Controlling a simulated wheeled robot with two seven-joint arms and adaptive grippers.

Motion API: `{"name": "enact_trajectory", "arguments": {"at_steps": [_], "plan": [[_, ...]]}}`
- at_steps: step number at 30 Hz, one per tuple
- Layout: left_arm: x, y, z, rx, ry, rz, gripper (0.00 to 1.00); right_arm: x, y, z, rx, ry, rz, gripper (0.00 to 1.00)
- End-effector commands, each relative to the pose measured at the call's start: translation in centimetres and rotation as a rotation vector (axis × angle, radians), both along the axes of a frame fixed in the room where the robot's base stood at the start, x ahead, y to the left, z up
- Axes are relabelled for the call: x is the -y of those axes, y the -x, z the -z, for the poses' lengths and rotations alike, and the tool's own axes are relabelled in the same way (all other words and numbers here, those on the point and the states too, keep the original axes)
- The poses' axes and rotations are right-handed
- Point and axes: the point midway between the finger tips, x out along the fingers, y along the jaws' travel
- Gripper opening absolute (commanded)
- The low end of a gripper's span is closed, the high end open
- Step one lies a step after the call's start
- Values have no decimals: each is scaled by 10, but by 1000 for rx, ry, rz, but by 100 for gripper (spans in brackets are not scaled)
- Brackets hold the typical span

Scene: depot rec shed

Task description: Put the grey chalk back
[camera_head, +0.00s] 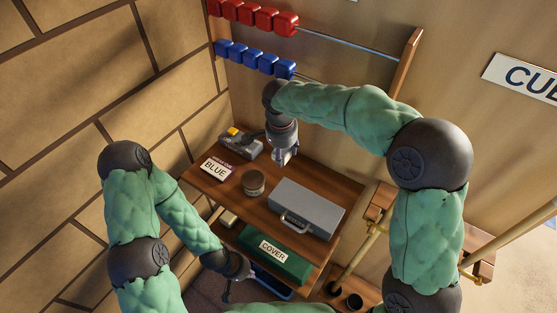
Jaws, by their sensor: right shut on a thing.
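My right gripper (284,157) points down above the shelf's back edge. It is shut on a small grey thing, which looks like the grey chalk; the fingers hide most of it. A grey holder (247,146) stands to its left at the back left of the shelf, with a yellow block (233,132) at its left end. Dark parts on the holder are too small to make out. My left gripper (228,291) hangs low at the front left, beside the lower shelf and away from the holder. Its fingers are too small and dark to read.
The wooden shelf (226,194) carries a box marked BLUE (216,169), a round brown tin (253,183) and a grey case (306,208). A green bundle marked COVER (275,256) lies below. Red beads (254,16) and blue beads (254,58) sit on wall rods.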

Motion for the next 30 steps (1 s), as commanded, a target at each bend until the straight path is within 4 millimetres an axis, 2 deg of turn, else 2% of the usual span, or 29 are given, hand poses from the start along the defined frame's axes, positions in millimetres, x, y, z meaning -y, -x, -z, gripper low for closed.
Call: {"name": "enact_trajectory", "arguments": {"at_steps": [1, 3, 6, 14, 19, 30], "plan": [[0, 0, 5, 0, 0, 0, 0, -3, -7, 11, 0, 0, 1, 26], [0, 0, 7, 0, 0, 0, 0, -6, -14, 20, 0, 0, 1, 26], [0, 0, 9, 0, 0, 0, 0, -9, -21, 27, 1, 0, 1, 26], [0, 0, 12, 0, 0, 0, 0, -13, -29, 39, 1, 0, 1, 26], [0, 0, 25, 0, 0, 0, 0, -13, -28, 64, 0, 0, -1, 26], [0, 0, 26, 0, 0, 0, 0, -13, -28, 68, 2, -1, 0, 26]]}}
